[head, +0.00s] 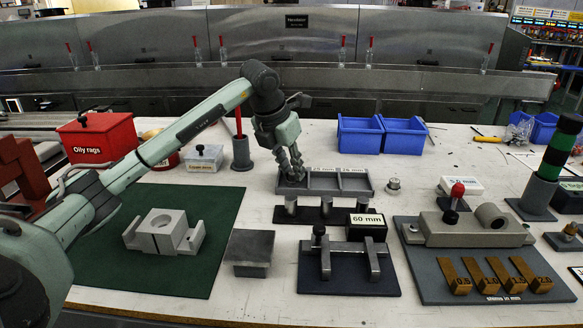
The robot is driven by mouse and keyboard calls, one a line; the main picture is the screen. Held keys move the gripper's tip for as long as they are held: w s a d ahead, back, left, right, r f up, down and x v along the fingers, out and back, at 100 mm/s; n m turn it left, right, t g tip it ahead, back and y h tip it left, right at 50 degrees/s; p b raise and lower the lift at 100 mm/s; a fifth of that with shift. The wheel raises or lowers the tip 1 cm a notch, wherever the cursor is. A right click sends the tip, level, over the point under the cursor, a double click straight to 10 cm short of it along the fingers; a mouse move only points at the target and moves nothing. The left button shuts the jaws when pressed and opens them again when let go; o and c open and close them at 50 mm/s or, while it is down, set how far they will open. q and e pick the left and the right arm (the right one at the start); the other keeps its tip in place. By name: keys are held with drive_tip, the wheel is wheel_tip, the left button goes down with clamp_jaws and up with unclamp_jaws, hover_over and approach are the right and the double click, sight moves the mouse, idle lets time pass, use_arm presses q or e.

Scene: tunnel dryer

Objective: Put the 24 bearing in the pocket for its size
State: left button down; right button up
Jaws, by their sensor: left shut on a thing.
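A grey tray (372,187) with a row of pockets stands in the middle of the table. Size labels in mm sit along its back edge; the left one is partly covered by my gripper and the others are too small to read surely. My left gripper (291,178) points down at the left pocket, its fingertips at or just inside the tray's rim. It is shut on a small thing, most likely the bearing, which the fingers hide. I cannot tell whether it touches the pocket floor. My right gripper is not in view.
Blue bins (404,136) are behind, a black 60 mm block (366,230) in front, a green mat (200,205) left.

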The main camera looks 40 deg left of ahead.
use_arm(q)
drive_tip(key=c, duration=1.8)
unclamp_jaws()
drive_tip(key=shift+f, duration=0.1)
drive_tip(key=shift+o, duration=0.8)
drive_tip(key=v, duration=1.2)
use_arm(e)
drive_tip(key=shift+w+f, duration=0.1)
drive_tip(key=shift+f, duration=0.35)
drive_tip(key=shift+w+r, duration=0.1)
